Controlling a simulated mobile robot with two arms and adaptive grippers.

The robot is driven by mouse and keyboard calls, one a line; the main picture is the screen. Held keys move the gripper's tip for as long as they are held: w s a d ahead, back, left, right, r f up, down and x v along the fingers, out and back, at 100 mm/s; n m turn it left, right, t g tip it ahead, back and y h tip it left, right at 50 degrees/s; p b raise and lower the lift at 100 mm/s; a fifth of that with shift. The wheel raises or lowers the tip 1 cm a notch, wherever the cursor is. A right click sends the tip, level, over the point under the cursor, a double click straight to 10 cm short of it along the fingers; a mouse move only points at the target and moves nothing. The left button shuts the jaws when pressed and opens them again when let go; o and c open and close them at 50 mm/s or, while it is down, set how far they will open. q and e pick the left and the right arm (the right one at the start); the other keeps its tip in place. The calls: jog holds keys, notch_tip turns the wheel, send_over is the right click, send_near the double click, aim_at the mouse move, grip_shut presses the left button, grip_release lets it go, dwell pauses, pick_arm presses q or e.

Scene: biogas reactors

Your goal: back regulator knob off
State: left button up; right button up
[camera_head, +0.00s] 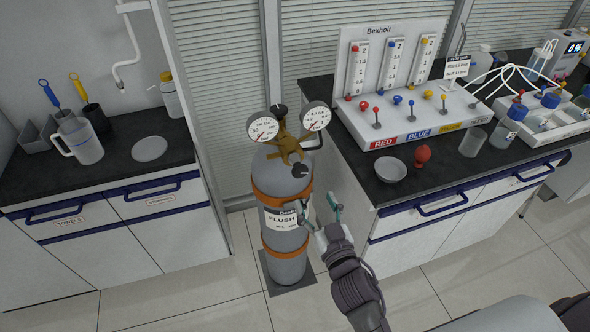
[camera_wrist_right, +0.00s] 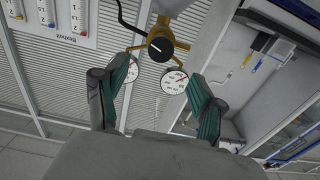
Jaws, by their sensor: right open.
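A brass regulator (camera_head: 289,148) with two round dial gauges sits on top of a grey gas cylinder (camera_head: 285,220) labelled FLUSH. A black regulator knob (camera_head: 299,170) faces the front, and it also shows in the right wrist view (camera_wrist_right: 160,49). Another black knob (camera_head: 278,111) stands at the top back of the regulator. My right gripper (camera_head: 320,203) is open and empty, in front of the cylinder and below the regulator in the picture. In the right wrist view, the front knob shows between and beyond the open fingers (camera_wrist_right: 157,76), apart from them. My left gripper is not in view.
A right counter (camera_head: 400,192) holds a flow panel (camera_head: 410,120), a bowl (camera_head: 390,169), a red bulb (camera_head: 422,156) and bottles. A left counter (camera_head: 110,172) holds a jug (camera_head: 80,142). Orange bands (camera_head: 284,250) circle the cylinder. Floor is open in front of it.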

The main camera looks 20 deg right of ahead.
aim_at(301, 174)
jog(key=w, duration=0.3)
jog(key=w+p, duration=0.1)
jog(key=w, duration=0.6)
jog(key=shift+a, duration=0.3)
jog(key=shift+w+p, duration=0.3)
jog(key=shift+w, duration=0.2)
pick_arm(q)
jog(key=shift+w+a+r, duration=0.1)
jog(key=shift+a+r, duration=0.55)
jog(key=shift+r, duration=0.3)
pick_arm(e)
jog(key=c, duration=1.1)
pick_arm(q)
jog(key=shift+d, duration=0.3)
pick_arm(e)
jog(key=shift+c, duration=0.2)
